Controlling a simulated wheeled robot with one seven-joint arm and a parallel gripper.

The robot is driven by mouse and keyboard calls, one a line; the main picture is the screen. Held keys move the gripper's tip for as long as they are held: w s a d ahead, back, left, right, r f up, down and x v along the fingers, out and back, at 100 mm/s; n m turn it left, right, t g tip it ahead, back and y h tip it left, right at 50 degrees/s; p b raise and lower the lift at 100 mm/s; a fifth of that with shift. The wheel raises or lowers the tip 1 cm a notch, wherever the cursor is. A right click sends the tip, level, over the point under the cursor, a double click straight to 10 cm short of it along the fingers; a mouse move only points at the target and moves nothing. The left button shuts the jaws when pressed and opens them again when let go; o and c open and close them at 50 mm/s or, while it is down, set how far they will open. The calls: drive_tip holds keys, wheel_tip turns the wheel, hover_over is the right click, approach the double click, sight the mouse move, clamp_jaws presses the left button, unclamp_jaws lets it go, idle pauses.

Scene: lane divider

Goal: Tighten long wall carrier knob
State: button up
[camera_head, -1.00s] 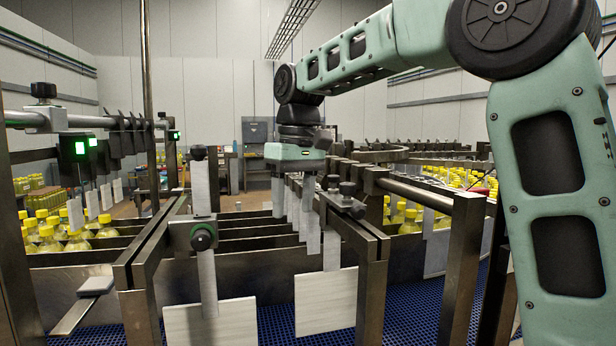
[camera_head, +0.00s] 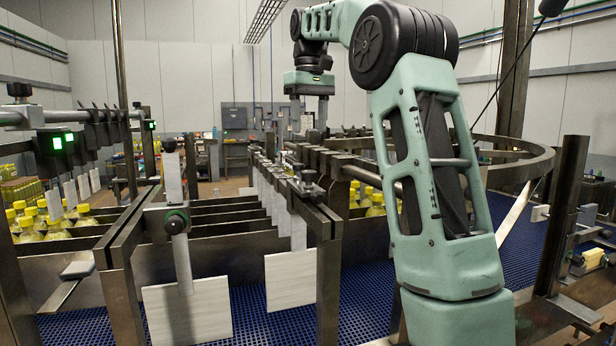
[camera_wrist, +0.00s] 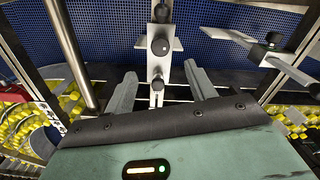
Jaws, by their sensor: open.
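In the wrist view, a black round knob (camera_wrist: 160,46) sits on a pale upright carrier plate (camera_wrist: 157,70), with a second dark knob (camera_wrist: 161,13) above it. My gripper (camera_wrist: 160,72) is open, its two grey fingers spread to the left and right of this plate. The knob shows between and beyond the fingertips; I see no contact. In the head view, my gripper (camera_head: 308,124) points down at the far end of the row of divider walls. The knob in front of it cannot be made out there. I cannot tell for certain which knob is the long wall carrier's.
Another carrier with a dark knob (camera_wrist: 273,38) stands to the right in the wrist view. In the head view, a near carrier has a green-rimmed knob (camera_head: 176,222). Metal posts, rails and divider walls (camera_head: 220,243) crowd the space above the blue belt (camera_head: 360,290). Yellow-capped bottles (camera_head: 45,222) stand at left.

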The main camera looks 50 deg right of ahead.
sight(310, 171)
wheel_tip(310, 171, down, 12)
drive_tip(key=shift+f+p, duration=0.1)
drive_tip(key=shift+p, duration=0.2)
drive_tip(key=c, duration=1)
